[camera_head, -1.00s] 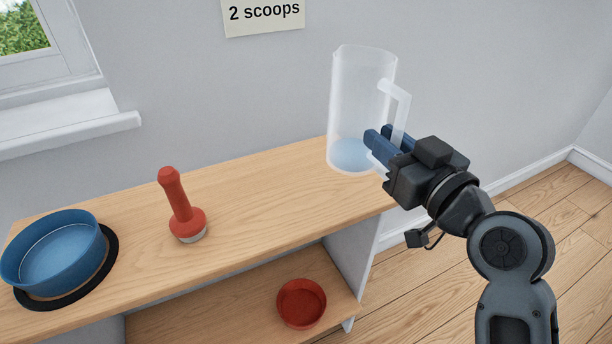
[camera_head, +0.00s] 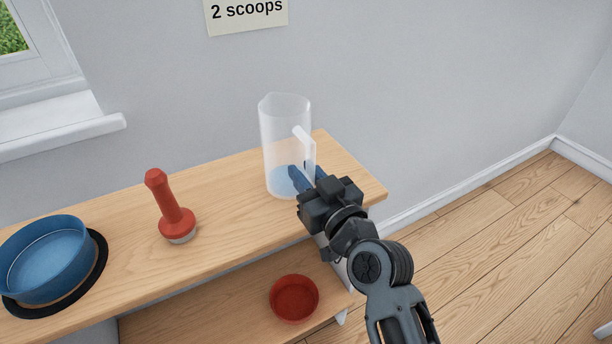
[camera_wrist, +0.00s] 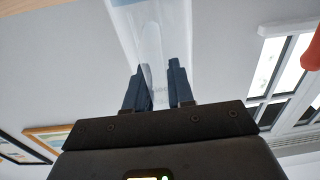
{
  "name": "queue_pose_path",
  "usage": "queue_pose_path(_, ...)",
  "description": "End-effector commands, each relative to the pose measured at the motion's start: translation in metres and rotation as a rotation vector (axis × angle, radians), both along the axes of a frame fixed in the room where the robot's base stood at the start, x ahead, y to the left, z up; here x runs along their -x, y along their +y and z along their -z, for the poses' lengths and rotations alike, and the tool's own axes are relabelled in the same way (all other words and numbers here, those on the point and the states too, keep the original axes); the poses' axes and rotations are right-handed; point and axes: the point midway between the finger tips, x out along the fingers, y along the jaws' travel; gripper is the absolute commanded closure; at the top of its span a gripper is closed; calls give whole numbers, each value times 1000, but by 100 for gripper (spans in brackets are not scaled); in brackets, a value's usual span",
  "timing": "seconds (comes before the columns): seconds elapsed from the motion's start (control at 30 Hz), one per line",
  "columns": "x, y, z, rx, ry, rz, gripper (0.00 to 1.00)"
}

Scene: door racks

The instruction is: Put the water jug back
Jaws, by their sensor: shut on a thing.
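The water jug (camera_head: 284,135) is clear, upright, with a little bluish water at its bottom. It is at the right part of the wooden shelf top (camera_head: 225,190). I cannot tell whether its base touches the wood or is slightly above it. My gripper (camera_head: 303,180) is shut on the jug's handle (camera_head: 306,146), on the jug's right side. In the wrist view the fingers (camera_wrist: 160,90) stand either side of the pale handle, with the jug body (camera_wrist: 178,30) beyond, partly cut off by the frame.
A red bowl (camera_head: 294,298) is on the lower shelf. A "2 scoops" sign (camera_head: 246,14) hangs on the wall.

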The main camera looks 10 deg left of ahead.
Motion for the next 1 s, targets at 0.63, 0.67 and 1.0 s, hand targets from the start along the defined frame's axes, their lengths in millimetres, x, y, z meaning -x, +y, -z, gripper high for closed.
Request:
queue_pose_path(0.63, 0, 0, 4, -1, -1, 1, 57)
queue_pose_path(0.67, 0, 0, 4, -1, -1, 0, 54)
queue_pose_path(1.0, 0, 0, 1, -1, -1, 0, 52)
